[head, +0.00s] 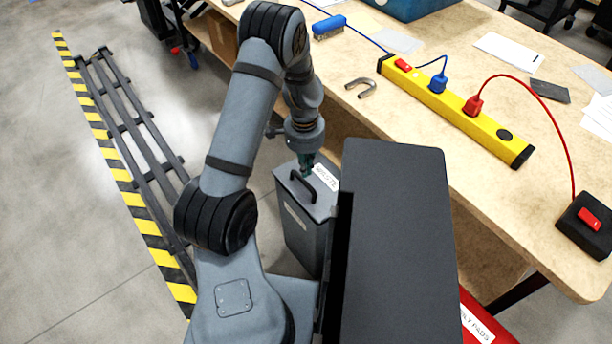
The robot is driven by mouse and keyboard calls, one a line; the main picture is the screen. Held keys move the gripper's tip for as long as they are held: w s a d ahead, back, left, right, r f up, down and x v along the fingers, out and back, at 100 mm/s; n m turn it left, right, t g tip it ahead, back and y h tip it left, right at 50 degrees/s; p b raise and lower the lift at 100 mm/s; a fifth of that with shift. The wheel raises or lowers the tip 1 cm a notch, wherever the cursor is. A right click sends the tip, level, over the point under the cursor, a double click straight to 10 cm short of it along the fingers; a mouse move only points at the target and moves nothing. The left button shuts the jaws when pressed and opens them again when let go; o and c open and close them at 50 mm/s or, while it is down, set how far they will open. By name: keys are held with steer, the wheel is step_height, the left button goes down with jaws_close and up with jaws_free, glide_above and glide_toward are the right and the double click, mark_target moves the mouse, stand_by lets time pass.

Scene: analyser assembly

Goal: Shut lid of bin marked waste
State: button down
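The grey waste bin (303,232) stands on the floor beside the bench, with a pale label on its front. Its lid (318,208) lies across the top and looks level or nearly so; I cannot tell whether it is fully seated. A dark arched handle (301,186) stands on the lid. A white label reading WASTE (326,177) shows at the back of the bin. My gripper (308,168) points down just above the lid, close behind the handle. It is small and partly merged with the handle, so its opening and any contact are unclear.
A red bin (487,325) is at lower right. A striped floor rail (125,180) runs at left.

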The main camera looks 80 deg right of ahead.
mark_target(302, 194)
steer(key=shift+d+f, duration=0.1)
steer(key=shift+f, duration=1.65)
steer(key=f+b, duration=0.1)
steer(key=b, duration=0.1)
steer(key=w+a+f+b, duration=0.1)
steer(key=f+b, duration=0.1)
steer(key=shift+w+a+f, duration=0.1)
steer(key=shift+a, duration=0.15)
step_height(302, 194, up, 14)
steer(key=w+a+p, duration=0.1)
steer(key=a+p, duration=0.1)
steer(key=p, duration=0.2)
steer(key=shift+w, duration=0.4)
steer(key=shift+f, duration=0.1)
